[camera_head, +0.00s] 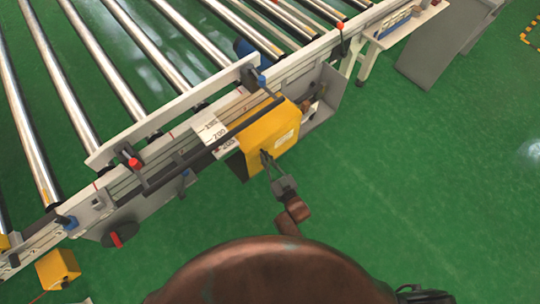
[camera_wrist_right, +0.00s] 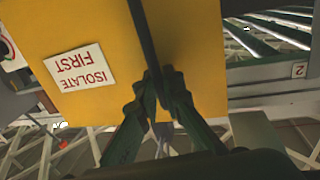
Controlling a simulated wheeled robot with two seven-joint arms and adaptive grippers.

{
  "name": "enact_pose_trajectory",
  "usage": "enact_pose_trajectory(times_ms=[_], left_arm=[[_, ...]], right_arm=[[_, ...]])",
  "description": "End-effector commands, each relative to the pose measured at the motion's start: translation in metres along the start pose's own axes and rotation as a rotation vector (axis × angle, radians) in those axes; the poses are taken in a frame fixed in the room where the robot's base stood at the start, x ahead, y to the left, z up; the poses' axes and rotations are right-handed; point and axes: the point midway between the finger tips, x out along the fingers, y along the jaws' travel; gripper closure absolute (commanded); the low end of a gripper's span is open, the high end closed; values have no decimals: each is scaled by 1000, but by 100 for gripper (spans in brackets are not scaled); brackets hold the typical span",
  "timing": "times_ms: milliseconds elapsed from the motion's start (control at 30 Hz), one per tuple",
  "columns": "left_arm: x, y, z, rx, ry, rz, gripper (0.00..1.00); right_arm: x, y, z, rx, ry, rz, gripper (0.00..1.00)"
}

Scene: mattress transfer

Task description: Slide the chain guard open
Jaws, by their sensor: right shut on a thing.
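The yellow chain guard (camera_head: 262,128) sits on the front side of the conveyor, below a dark rod (camera_head: 190,162) that runs along the frame. It fills much of the right wrist view (camera_wrist_right: 190,30), with a white "ISOLATE FIRST" label (camera_wrist_right: 80,64) that appears upside down there. My right gripper (camera_head: 266,156) is at the guard's front face. In the wrist view its fingers (camera_wrist_right: 159,80) are closed around a dark bar (camera_wrist_right: 143,35) on the guard. To the guard's right, a grey housing (camera_head: 328,100) shows its open interior. My left gripper is not in view.
The roller conveyor (camera_head: 125,95) fills the upper left. A red-tipped stop (camera_head: 133,162), a dark wheel with a red handle (camera_head: 117,238) and another yellow box (camera_head: 58,268) lie along its frame. A grey ramp (camera_head: 440,50) stands upper right. The green floor is clear at right.

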Motion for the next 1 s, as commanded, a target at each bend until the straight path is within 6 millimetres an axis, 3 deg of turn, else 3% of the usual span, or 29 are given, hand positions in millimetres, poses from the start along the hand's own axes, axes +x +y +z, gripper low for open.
enact_pose_trajectory(times_ms=[233, 267, 367, 667, 833, 1000], left_arm=[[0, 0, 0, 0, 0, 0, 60], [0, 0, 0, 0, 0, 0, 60], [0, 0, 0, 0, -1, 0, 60], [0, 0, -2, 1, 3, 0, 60], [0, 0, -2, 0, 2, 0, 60], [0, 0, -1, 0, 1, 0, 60]], right_arm=[[-2, 1, 3, 1, -5, 1, 100], [-2, 1, 3, 1, -5, 1, 91], [-1, 1, 2, 0, -4, 1, 86], [-3, 0, 1, 0, -2, 0, 86], [-23, 1, 2, 1, -3, 1, 86], [-59, 1, 3, 0, -5, 1, 86]])
